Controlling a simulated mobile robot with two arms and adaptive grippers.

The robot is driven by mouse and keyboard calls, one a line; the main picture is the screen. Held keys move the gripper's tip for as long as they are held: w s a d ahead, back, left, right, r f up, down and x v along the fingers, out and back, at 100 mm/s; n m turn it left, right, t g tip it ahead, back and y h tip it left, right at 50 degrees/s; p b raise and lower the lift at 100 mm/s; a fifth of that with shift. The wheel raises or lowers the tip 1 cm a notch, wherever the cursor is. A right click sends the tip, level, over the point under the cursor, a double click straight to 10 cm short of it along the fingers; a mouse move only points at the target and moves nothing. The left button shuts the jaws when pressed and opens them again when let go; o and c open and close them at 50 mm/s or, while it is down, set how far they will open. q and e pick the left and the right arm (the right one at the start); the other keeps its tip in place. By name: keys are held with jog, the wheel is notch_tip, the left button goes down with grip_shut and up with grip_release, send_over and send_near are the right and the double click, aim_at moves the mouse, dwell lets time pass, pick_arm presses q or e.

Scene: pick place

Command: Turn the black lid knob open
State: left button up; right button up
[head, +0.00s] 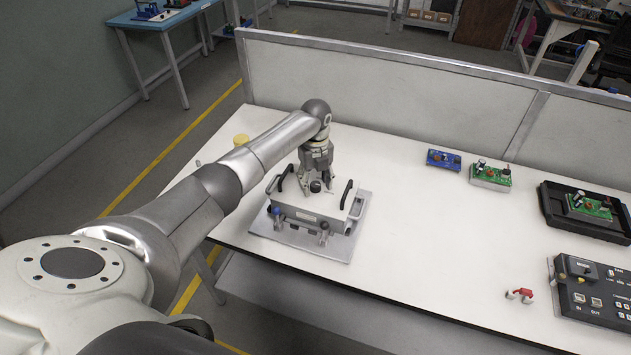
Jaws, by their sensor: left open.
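A white box-like fixture (308,205) with a flat lid stands on a grey metal base plate (342,243) at the left of the white table. Two black handles rise from its lid, a left one (277,180) and a right one (347,195). The black lid knob (315,186) sits on the lid between them. My left gripper (315,188) points straight down over the knob with its fingers apart, one on each side of it. I cannot tell whether the fingers touch the knob. My right gripper is not in view.
A grey partition (390,90) runs along the table's back edge. Blue (443,160) and green (490,175) circuit boards, a black tray (560,221) and a control box (590,290) stand at the right. A red part (521,295) lies near the front. The table's middle is clear.

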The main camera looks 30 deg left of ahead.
aim_at(315, 184)
pick_arm(q)
notch_tip(315, 184, up, 12)
dwell(0.4)
jog(key=shift+f, duration=0.1)
dwell(0.4)
